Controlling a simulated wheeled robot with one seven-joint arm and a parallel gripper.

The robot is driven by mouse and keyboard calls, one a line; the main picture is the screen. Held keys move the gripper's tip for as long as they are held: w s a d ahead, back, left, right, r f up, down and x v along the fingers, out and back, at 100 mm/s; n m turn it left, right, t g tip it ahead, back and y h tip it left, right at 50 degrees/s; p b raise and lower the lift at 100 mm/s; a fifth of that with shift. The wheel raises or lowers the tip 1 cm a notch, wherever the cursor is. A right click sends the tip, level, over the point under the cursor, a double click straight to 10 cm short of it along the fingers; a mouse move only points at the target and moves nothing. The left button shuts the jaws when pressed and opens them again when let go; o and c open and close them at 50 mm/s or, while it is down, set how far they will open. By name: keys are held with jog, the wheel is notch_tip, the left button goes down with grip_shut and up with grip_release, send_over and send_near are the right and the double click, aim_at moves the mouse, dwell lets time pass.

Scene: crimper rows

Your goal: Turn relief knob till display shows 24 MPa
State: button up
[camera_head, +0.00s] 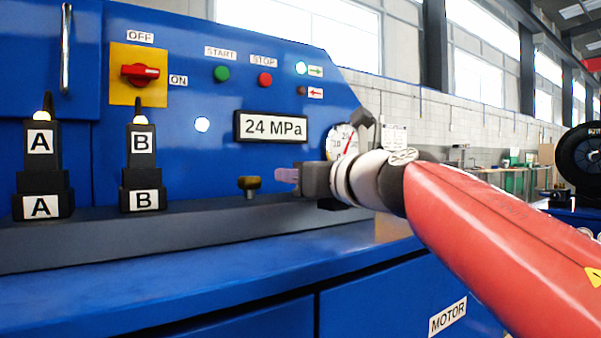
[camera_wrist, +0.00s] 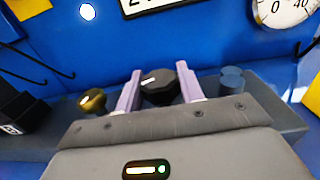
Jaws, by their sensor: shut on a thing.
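The display (camera_head: 271,126) on the blue panel reads 24 MPa. Its lower edge also shows in the wrist view (camera_wrist: 150,4), cut off at the top. The relief knob (camera_wrist: 158,87) is black with a white mark line that points left in the wrist view. My gripper (camera_wrist: 159,72) is shut on this knob, with one light purple finger on each side. In the head view my gripper (camera_head: 287,176) reaches in from the right, below the display, and the knob is hidden there.
A brass knob (camera_head: 249,185) stands just left of my gripper. A round gauge (camera_head: 342,141) is partly hidden behind my wrist. Units A (camera_head: 41,165) and B (camera_head: 140,165) stand on the grey ledge at left. A red OFF/ON switch (camera_head: 140,73) is above.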

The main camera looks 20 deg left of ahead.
jog(key=o, duration=0.7)
jog(key=shift+d, duration=0.1)
jog(key=b+v, duration=0.1)
jog(key=v, duration=0.6)
jog(key=shift+s+d, duration=0.25)
jog(key=shift+s, duration=0.05)
